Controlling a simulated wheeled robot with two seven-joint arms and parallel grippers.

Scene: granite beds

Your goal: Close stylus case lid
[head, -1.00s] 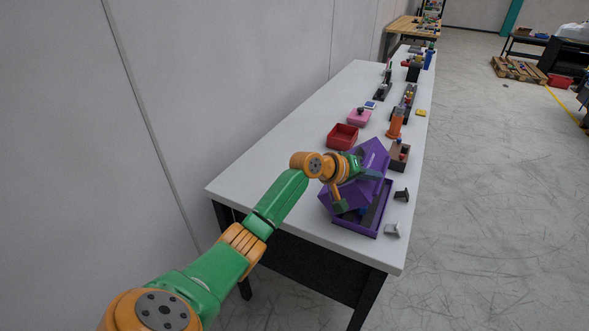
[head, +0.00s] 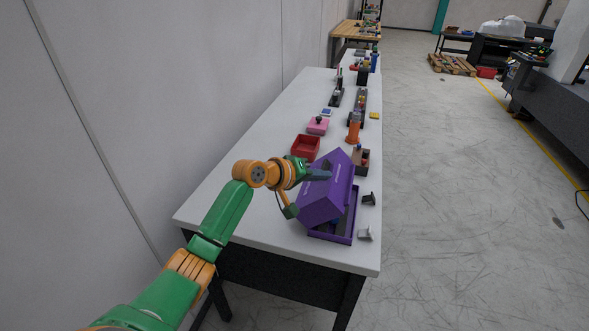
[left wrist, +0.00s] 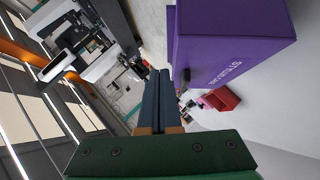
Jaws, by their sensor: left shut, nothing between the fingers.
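The purple stylus case stands on the near end of the white table. Its lid (head: 325,193) is tilted, partly lowered over the purple base tray (head: 345,228), with a gap along the right side. The lid also shows large in the left wrist view (left wrist: 230,45), with light lettering on it. My left gripper (head: 318,175) is shut and empty, lying at the lid's upper left part; whether it touches the lid I cannot tell. Its closed fingers show in the left wrist view (left wrist: 158,100), beside the lid. My right gripper is not in view.
A red open box (head: 306,147) and a brown box (head: 361,162) stand behind the case. A dark small stand (head: 369,199) and a grey one (head: 365,234) sit to its right near the table edge. The table (head: 230,190) is clear on the left.

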